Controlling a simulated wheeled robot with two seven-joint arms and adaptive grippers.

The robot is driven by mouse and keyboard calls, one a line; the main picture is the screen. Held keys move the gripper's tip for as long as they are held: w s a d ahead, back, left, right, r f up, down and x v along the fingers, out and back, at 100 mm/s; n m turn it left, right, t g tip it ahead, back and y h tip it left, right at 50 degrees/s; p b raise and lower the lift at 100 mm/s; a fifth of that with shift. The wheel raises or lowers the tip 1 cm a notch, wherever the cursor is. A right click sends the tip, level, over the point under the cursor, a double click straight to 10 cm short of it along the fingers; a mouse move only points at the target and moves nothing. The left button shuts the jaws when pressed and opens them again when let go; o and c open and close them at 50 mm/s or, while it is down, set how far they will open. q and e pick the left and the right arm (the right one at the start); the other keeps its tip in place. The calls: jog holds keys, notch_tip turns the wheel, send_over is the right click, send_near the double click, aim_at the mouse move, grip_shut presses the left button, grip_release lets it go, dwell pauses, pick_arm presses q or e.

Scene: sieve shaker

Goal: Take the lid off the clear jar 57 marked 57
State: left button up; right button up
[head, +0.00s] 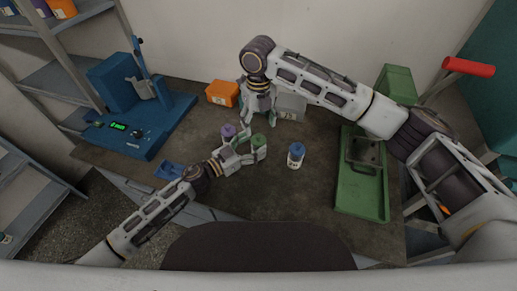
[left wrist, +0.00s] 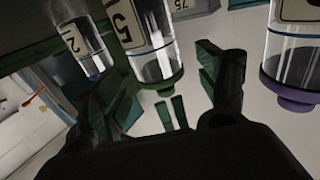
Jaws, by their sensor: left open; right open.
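A clear jar with a green lid (head: 259,141) stands on the table; in the left wrist view its label (left wrist: 130,20) shows a 5, the rest cut off. My left gripper (head: 250,147) is open, its fingers around or beside this jar; I cannot tell whether they touch it. In the left wrist view the open fingers (left wrist: 165,100) show below the jar's green lid (left wrist: 157,79). My right gripper (head: 259,114) is open and empty, pointing down behind the green-lidded jar, near the back bins.
A purple-lidded jar (head: 227,131) stands close left of the green-lidded one, a blue-lidded jar (head: 296,156) to its right. An orange bin (head: 222,93) and grey bin (head: 291,106) are behind. A blue machine (head: 130,125) stands left, a green tray (head: 361,205) right. The table's front middle is clear.

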pick_arm(q)
jog(key=shift+x, duration=1.35)
jog(key=shift+c, duration=0.5)
